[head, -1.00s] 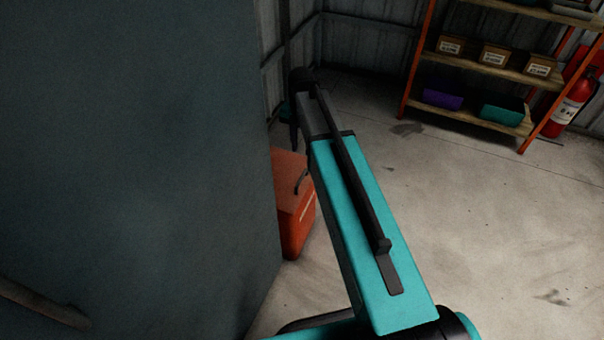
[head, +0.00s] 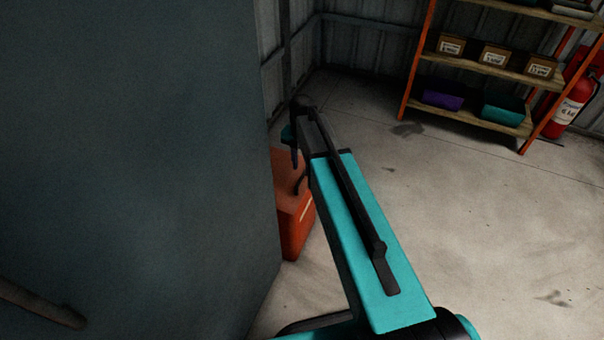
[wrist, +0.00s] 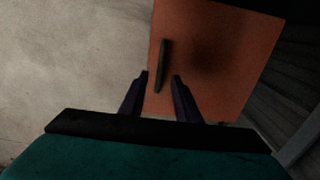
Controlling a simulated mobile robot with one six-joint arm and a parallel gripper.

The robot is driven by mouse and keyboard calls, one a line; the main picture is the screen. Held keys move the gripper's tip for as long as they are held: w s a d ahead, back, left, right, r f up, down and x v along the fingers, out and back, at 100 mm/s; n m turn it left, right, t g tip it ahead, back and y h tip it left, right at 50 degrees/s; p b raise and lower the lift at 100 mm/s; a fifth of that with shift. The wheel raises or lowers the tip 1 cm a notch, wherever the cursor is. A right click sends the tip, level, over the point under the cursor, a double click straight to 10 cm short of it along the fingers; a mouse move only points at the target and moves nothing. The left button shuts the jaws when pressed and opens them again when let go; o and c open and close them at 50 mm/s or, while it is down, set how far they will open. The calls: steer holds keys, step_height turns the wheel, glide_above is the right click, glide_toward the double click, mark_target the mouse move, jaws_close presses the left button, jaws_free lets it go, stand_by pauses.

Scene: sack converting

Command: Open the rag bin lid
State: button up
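The rag bin is an orange-red box (head: 294,228) on the floor, partly hidden by the dark panel and my arm in the head view. In the wrist view its flat lid (wrist: 222,65) looks closed. A dark bar handle (wrist: 163,55) lies along the lid's left side. My gripper (wrist: 160,75) is open. Its two dark fingers appear on either side of the handle's near half; I cannot tell their height above the lid. In the head view only a little of my gripper (head: 294,157) shows, over the bin's far part.
A large dark grey-blue panel (head: 130,150) stands close on the left. A shelf rack (head: 470,118) with boxes and bins is at the back right, beside a red fire extinguisher (head: 571,103). The concrete floor (head: 480,220) on the right is clear.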

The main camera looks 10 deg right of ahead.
mark_target(302, 177)
steer(key=shift+f, duration=2.4)
jaws_close()
